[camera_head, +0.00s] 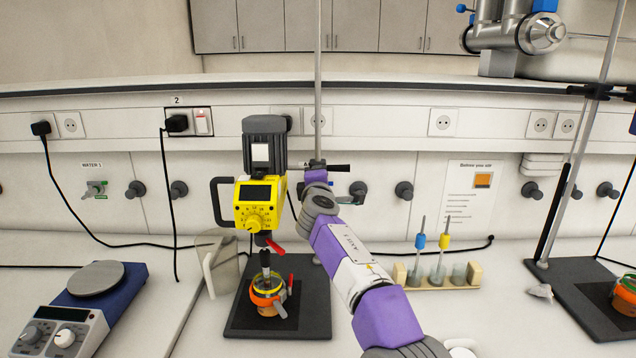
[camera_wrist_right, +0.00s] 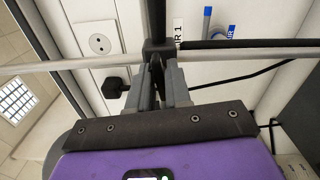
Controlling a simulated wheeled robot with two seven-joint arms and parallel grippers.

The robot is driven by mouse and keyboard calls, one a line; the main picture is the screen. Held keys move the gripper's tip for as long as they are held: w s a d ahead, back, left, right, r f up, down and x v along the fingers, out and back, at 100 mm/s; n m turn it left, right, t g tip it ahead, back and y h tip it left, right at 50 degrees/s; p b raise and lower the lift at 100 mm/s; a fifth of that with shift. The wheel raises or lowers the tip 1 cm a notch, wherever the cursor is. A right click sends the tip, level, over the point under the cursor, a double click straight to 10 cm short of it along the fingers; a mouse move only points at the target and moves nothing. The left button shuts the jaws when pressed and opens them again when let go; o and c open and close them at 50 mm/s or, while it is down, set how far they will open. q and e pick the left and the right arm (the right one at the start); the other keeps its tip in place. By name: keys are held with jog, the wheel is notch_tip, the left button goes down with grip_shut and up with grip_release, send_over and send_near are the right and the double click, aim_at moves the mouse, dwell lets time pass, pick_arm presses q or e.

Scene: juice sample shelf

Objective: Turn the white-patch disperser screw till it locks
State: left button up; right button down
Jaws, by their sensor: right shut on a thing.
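The disperser (camera_head: 258,190) is yellow with a dark grey motor, a white patch (camera_head: 260,152) and a black side handle. It hangs on a thin upright rod (camera_head: 318,60) over an orange-rimmed vessel (camera_head: 267,292). A dark clamp is on the rod behind it, and a black screw-like rod end (camera_head: 339,168) sticks out to the right. My right gripper (camera_head: 317,167) is at the clamp, its fingers largely hidden by my purple arm. In the wrist view its fingers (camera_wrist_right: 164,82) are shut on a dark screw (camera_wrist_right: 157,72) beside the rod. My left gripper is out of view.
A hotplate (camera_head: 95,280) stands at the left and a clear jug (camera_head: 218,265) left of the disperser's base plate (camera_head: 310,315). A rack with tools (camera_head: 440,275) is right of my arm. A second stand (camera_head: 590,290) is far right. Cables run along the wall.

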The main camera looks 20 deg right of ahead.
jog(key=shift+m, duration=0.6)
jog(key=c, duration=1.1)
grip_release()
jog(key=shift+o, duration=0.2)
jog(key=shift+b, duration=0.3)
jog(key=b+v, duration=0.1)
jog(key=v, duration=0.6)
jog(key=shift+s, duration=0.3)
